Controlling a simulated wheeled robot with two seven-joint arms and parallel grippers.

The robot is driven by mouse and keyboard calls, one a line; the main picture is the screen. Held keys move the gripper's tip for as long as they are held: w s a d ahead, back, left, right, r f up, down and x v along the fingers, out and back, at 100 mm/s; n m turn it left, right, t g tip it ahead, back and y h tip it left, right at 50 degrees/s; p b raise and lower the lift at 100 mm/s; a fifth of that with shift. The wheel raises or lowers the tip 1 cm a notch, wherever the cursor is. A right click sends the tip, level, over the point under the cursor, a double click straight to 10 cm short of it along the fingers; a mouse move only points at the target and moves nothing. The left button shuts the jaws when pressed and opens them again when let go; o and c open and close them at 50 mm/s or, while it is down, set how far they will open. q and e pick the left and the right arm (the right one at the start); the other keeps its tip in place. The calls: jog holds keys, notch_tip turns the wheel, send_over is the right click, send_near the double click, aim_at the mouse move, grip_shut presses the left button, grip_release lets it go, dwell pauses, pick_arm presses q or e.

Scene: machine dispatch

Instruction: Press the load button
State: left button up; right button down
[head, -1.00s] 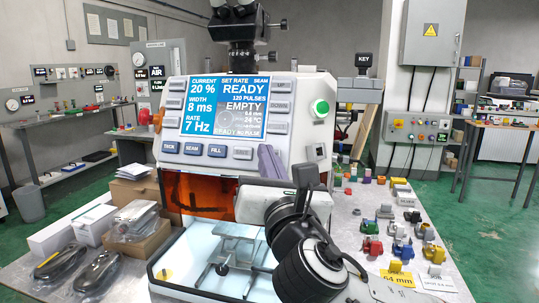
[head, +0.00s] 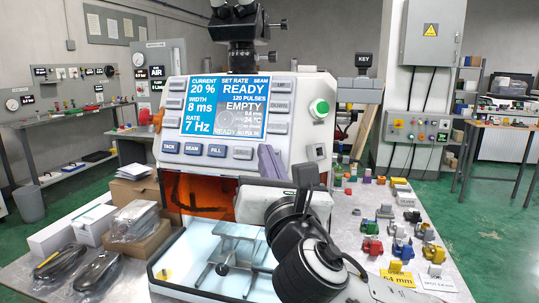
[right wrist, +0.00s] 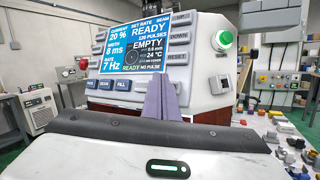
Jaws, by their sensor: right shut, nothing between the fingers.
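The machine's front panel has a blue screen (head: 223,107) reading READY and EMPTY. Below it is a row of blue buttons marked TACK (head: 170,147), SEAM (head: 192,148) and FILL (head: 217,151), then a pale button (head: 243,153) whose label I cannot read. Grey buttons, some marked UP and DOWN, flank the screen. I cannot make out a label reading LOAD. My right gripper (head: 264,148) has purple fingers, shut and empty, right of the pale button; contact cannot be told. In the right wrist view its fingers (right wrist: 160,92) point at the panel and hide part of it. My left gripper is not in view.
A round green button (head: 318,108) sits at the panel's right edge. A lit chamber with a small metal stage (head: 236,250) lies below. Bagged parts (head: 134,220) are at left; several coloured blocks stand on the table at right.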

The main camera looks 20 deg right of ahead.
jog(key=shift+w+d+f, duration=0.2)
jog(key=shift+w+d, duration=0.05)
jog(key=shift+w, duration=0.05)
jog(key=shift+w+d+f, duration=0.2)
jog(key=shift+w, duration=0.15)
dwell(1.1)
jog(key=shift+s+r+p, duration=0.1)
jog(key=shift+p, duration=0.25)
jog(key=shift+s+a+r+p, duration=0.25)
jog(key=shift+s+a+p, duration=0.15)
jog(key=shift+s+p, duration=0.15)
